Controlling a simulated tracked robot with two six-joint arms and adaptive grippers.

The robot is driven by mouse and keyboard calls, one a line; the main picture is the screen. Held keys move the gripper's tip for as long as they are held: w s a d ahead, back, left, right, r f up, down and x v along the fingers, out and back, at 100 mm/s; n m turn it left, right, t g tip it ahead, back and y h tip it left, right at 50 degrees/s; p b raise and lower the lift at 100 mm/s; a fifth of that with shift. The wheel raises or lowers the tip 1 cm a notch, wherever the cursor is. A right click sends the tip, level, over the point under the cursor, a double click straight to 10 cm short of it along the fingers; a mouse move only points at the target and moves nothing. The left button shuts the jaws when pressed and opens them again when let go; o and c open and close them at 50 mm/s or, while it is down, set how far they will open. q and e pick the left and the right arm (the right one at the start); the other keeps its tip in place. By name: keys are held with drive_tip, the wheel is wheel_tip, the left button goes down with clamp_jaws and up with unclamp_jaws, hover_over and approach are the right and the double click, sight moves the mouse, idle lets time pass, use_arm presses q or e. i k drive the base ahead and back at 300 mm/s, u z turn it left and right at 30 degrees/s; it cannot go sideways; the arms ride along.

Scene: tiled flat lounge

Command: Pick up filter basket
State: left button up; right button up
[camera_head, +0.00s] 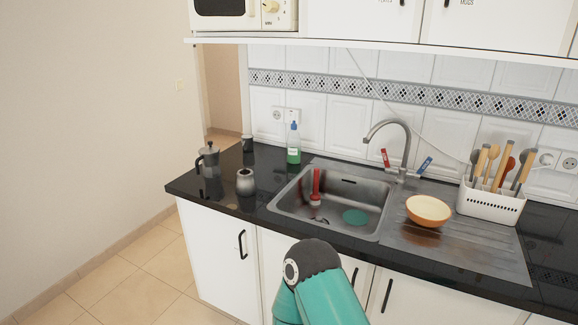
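I cannot clearly make out a filter basket. A moka pot (208,160) with a dark handle stands upright on the left end of the black counter. A small rounded metal vessel (245,182) with a dark opening stands to its right, near the counter's front edge. Whether a basket sits inside it is too small to tell. A teal arm link of mine with a dark joint rises at the bottom middle, in front of the cabinets. Neither of my grippers is in view.
The sink (284,198) holds a red-handled brush (316,187) and a teal disc (355,217). A green soap bottle (293,145) and a dark cup (247,143) stand behind. An orange bowl (428,210) and a white utensil rack (490,204) stand right. Wall cabinets overhang the counter.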

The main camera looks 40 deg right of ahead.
sight(246, 172)
drive_tip(key=z, duration=0.55)
drive_tip(key=i, duration=1.2)
drive_tip(key=z, duration=1)
drive_tip(key=i, duration=0.35)
drive_tip(key=k, duration=0.9)
drive_tip(key=z, duration=0.15)
drive_tip(key=i, duration=0.95)
drive_tip(key=u, duration=0.1)
